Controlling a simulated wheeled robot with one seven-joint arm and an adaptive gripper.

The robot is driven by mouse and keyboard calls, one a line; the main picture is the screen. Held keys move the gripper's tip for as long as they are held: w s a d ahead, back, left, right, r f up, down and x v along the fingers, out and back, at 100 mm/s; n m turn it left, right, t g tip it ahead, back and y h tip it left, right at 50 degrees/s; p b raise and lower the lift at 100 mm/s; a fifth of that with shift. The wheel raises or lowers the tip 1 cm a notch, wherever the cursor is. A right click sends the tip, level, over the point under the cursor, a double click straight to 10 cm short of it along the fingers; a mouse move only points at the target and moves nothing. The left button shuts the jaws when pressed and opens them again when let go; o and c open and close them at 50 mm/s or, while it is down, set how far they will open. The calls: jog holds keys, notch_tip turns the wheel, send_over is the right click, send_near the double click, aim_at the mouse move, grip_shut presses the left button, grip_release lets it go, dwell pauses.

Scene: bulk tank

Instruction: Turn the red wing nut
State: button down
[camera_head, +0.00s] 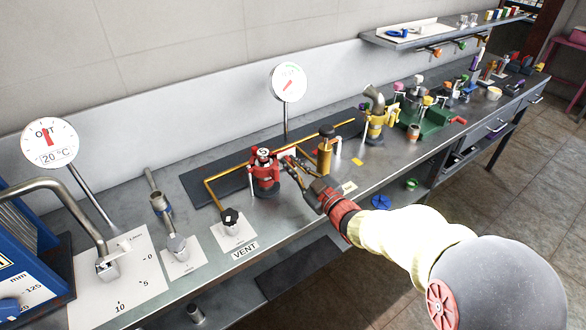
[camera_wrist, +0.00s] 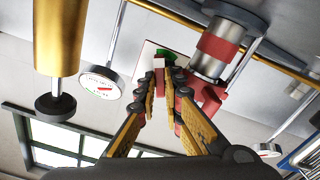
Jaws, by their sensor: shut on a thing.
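A red fitting (camera_head: 264,172) with a dark round base stands on the bench top near the middle of the head view. In the wrist view its grey cylinder with a red band (camera_wrist: 218,48) is at the upper right. My gripper (camera_head: 288,163) reaches in from the right at the fitting's side. In the wrist view my gripper (camera_wrist: 165,75) is shut on a narrow red piece, seemingly the red wing nut (camera_wrist: 168,88). The fingers hide most of it. More red parts (camera_wrist: 212,97) show just right of the fingers.
A brass cylinder with a black knob (camera_head: 325,152) stands close to the right of my gripper. Brass piping (camera_head: 212,190) runs on a dark mat around the fitting. A dial gauge (camera_head: 289,82) stands behind. A VENT plate with a black knob (camera_head: 231,218) lies left.

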jog(key=shift+n, duration=0.6)
jog(key=c, duration=1.9)
grip_release()
jog(key=shift+v, duration=4)
jog(key=shift+c, duration=0.5)
